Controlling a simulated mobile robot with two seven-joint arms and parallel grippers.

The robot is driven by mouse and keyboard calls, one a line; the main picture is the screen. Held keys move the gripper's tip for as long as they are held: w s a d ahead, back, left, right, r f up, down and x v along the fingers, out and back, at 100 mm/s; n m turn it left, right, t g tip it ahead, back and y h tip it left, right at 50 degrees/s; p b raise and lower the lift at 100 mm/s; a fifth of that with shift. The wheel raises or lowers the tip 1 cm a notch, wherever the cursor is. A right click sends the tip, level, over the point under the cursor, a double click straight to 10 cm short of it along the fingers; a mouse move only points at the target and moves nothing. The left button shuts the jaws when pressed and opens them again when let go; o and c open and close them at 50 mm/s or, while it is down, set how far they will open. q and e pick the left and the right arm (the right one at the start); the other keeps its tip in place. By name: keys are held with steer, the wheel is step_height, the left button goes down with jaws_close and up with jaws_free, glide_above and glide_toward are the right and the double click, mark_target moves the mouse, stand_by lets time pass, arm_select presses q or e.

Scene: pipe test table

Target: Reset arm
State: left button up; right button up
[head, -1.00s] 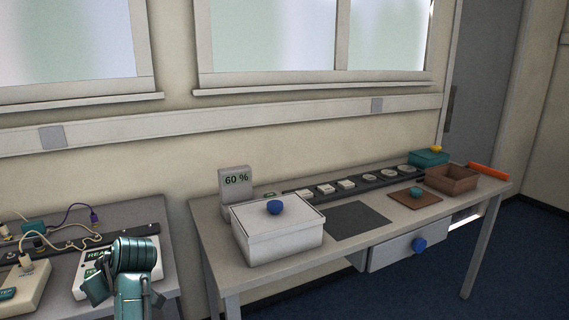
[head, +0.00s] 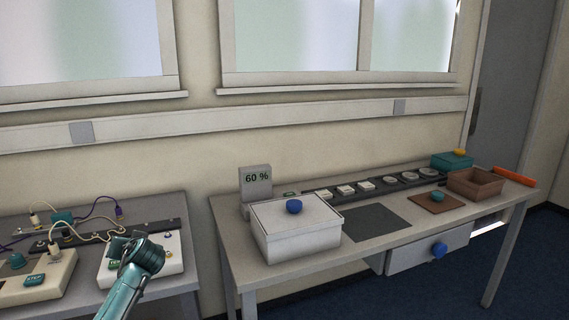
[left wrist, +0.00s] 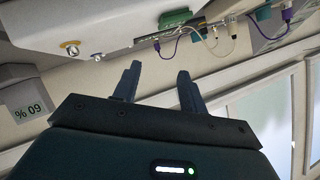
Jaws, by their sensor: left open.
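My left gripper shows in the left wrist view (left wrist: 158,85) with its two dark fingers apart and nothing between them. In the head view my left arm (head: 138,268) comes in from the bottom left, over the front of a white device box (head: 172,262) on the left table. The arm hides part of that box, and the fingers are hard to make out there. My right gripper is not in view.
The right table (head: 243,273) carries a white lidded box with a blue knob (head: 270,238), a 60 % display (head: 256,178), a dark mat (head: 377,221), a brown tray (head: 475,187) and a teal box (head: 452,163). Cables (head: 92,232) lie on the left table.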

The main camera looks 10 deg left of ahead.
arm_select(q)
steer(key=w+d+m+t+h, duration=0.1)
steer(key=w+d, duration=0.1)
steer(key=w+d+r+m+t+h, duration=0.1)
steer(key=w+d+m+t+h, duration=0.1)
steer(key=shift+w+d+t, duration=0.2)
steer(key=shift+d+t, duration=0.05)
steer(key=shift+t, duration=0.05)
steer(key=w+d+r+m+t+h, duration=0.3)
steer(key=d+r+t+h, duration=0.1)
steer(key=d+r+h, duration=0.15)
steer(key=s+d+f+m+g+h, duration=0.1)
steer(key=s+d+f+g, duration=0.1)
steer(key=s+d+f, duration=0.7)
steer(key=s+d+f+g+h, duration=0.15)
steer(key=s+d+f, duration=0.35)
steer(key=s+f, duration=0.75)
steer(key=s+d+f+g+h, duration=0.1)
steer(key=s+d+f, duration=0.2)
steer(key=s, duration=0.6)
steer(key=s+d+f+n+g+h, duration=0.1)
steer(key=s+d+f, duration=0.3)
steer(key=s, duration=0.5)
steer(key=shift+s+d, duration=0.25)
